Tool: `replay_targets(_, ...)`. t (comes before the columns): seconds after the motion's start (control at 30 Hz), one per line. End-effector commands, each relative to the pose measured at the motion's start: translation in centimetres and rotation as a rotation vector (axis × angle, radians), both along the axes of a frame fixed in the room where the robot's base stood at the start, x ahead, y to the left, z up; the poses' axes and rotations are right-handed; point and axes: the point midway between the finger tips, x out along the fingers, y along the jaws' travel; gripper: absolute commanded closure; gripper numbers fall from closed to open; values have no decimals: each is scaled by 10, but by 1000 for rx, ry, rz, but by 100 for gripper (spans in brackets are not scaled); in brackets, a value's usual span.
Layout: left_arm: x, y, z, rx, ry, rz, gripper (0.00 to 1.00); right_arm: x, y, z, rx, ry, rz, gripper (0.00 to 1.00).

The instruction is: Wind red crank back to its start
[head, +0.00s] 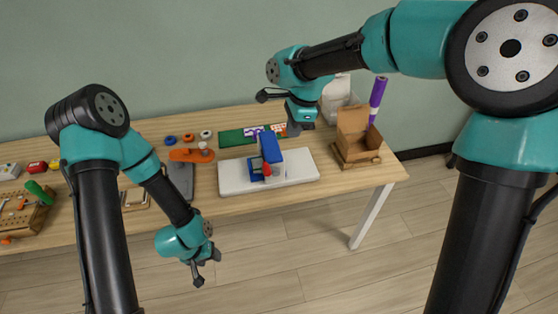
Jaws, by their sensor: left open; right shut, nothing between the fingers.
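The red crank (266,168) is a small red piece on the front of a blue device (271,147). The device stands on a white base (305,168) in the middle of the table. The crank's exact angle is too small to tell. My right gripper (301,124) is above and behind the device, a little to its right, shut and empty, not touching the crank. My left gripper (206,276) is open and empty, in front of the table's front edge, low and to the left of the device.
An open cardboard box (353,148) stands right of the white base, with a purple roll (377,98) behind it. A green board (233,138) lies behind the base. An orange piece (186,155) and a dark grey flat item (181,182) lie to its left. A tool tray (27,218) is far left.

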Motion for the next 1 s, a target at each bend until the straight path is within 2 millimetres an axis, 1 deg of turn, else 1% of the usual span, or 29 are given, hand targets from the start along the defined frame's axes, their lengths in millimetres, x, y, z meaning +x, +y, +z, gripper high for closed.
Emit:
replay_targets(0.17, 0, 0, 0, 0, 0, 0, 47, -1, 1, -5, -1, 2, 0, 100)
replay_targets(0.27, 0, 0, 0, 0, 0, 0, 47, -1, 2, -13, -1, 2, -1, 100)
replay_targets(0.47, 0, 0, 0, 0, 0, 0, 47, -2, 8, -41, -3, 4, 0, 100)
replay_targets(0.8, 0, 0, 0, 0, 0, 0, 47, -4, 20, -98, -3, 4, 0, 100)
replay_targets(1.0, 0, 0, 0, 0, 0, 0, 47, -9, 44, -113, -2, 1, 1, 100)
